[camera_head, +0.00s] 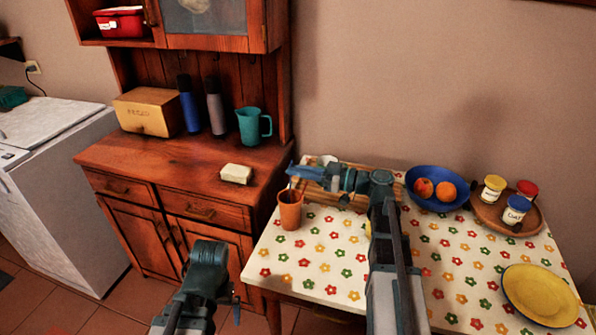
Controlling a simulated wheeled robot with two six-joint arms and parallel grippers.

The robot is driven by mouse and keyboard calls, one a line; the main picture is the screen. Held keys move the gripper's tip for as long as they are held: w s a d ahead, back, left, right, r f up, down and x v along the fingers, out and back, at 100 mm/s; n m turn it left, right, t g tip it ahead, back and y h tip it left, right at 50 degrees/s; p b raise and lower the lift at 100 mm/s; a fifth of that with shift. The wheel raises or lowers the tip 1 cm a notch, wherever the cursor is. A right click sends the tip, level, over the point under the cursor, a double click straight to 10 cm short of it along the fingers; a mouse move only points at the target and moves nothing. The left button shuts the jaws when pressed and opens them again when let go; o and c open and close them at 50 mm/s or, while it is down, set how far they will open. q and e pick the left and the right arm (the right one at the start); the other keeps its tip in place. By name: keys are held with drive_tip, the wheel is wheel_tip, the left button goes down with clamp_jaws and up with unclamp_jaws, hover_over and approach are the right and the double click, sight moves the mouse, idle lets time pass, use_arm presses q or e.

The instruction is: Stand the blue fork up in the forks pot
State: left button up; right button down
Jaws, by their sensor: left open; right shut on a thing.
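The orange pot (290,212) stands upright at the left edge of the table, with thin dark shapes at its mouth. My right gripper (298,172) reaches left across the table and is shut just above and behind the pot. It holds something slim, taken as the blue fork; its outline blends with the blue-grey fingers. I cannot tell whether its lower end is inside the pot or only above it. My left gripper (232,303) is open and empty, low in front of the cabinet and left of the table.
A wooden board (340,192) lies behind the pot, partly under my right gripper. A blue bowl (443,205) of fruit, a round tray (484,212) with jars and a yellow plate (540,295) are further right. The cabinet top holds a butter-like block (236,173) and a teal jug (252,126).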

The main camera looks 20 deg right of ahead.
use_arm(q)
drive_tip(key=shift+f, duration=0.45)
use_arm(e)
drive_tip(key=shift+f, duration=0.45)
drive_tip(key=c, duration=0.9)
unclamp_jaws()
